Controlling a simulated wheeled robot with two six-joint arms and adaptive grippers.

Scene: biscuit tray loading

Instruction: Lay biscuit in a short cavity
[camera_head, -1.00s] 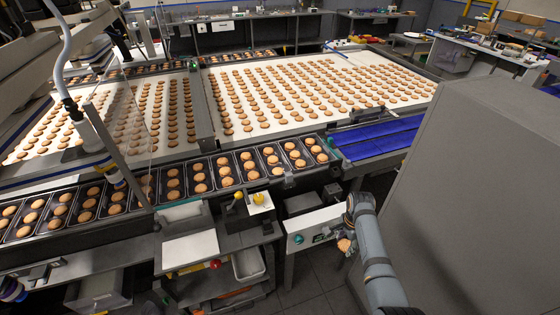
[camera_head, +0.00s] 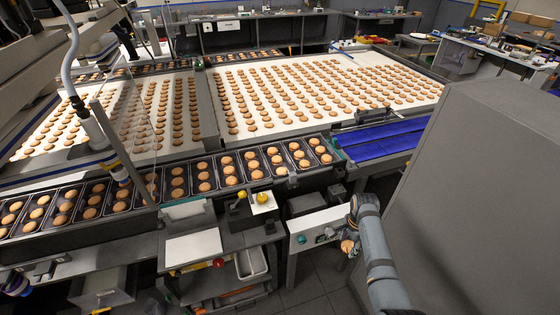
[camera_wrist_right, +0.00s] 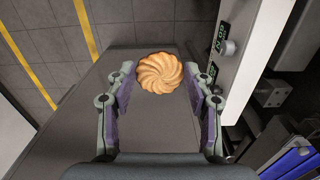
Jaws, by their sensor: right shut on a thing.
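My right gripper (camera_head: 350,238) is low at the right in the head view, beside a white control panel. It is shut on a round golden biscuit (camera_wrist_right: 160,73) with swirled ridges, seen between the fingertips in the right wrist view. The biscuit (camera_head: 347,246) shows small in the head view. A row of dark trays (camera_head: 213,190) with biscuits in their cavities runs along the front of the line, left of the gripper and apart from it. I cannot tell which cavity is short.
A white conveyor (camera_head: 235,120) full of biscuits lies behind the trays. Blue belts (camera_head: 385,144) are at its right end. A large grey cabinet (camera_head: 470,200) stands close on the right. The white control panel (camera_head: 318,222) and a workbench (camera_head: 195,247) stand in front of the trays.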

